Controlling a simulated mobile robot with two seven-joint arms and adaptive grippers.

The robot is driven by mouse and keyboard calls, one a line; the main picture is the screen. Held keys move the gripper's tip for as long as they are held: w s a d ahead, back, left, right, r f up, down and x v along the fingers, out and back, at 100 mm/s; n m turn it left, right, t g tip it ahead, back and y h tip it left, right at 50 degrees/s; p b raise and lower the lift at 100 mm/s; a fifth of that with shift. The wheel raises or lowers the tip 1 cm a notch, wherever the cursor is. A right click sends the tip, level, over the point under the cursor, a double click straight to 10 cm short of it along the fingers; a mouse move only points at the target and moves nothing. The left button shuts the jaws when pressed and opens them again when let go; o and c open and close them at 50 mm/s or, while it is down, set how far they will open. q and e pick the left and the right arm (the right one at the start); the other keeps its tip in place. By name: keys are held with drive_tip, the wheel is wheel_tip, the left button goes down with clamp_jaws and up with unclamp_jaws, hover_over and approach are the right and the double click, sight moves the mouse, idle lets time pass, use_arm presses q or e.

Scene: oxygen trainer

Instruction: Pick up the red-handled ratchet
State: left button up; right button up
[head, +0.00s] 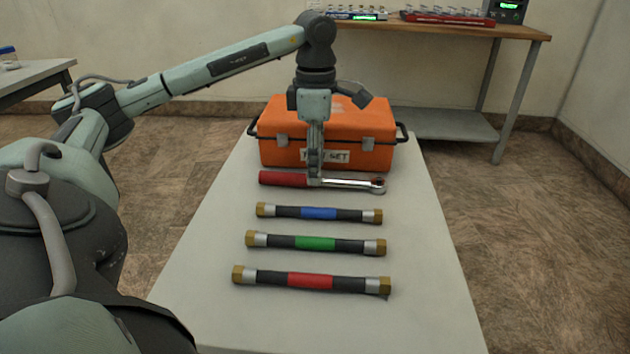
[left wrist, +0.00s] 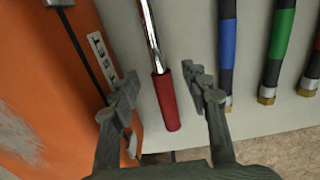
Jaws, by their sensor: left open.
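The ratchet (head: 283,179) lies on the white table, with its red handle to the left and its chrome shaft and head to the right. My left gripper (head: 316,182) points down over it, near where the handle meets the shaft, and hides part of it. In the left wrist view the red handle (left wrist: 166,103) lies between the two spread fingers of my left gripper (left wrist: 161,84), with a gap on each side. The gripper is open and empty. I cannot tell the exact height of the fingertips. My right gripper is not in view.
An orange toolbox (head: 350,130) stands close behind the ratchet. In front lie three hoses with brass ends, banded blue (head: 319,213), green (head: 315,243) and red (head: 310,281). A wooden bench (head: 460,32) with equipment stands behind.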

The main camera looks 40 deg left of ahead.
use_arm(q)
drive_tip(key=shift+f, duration=1.25)
clamp_jaws()
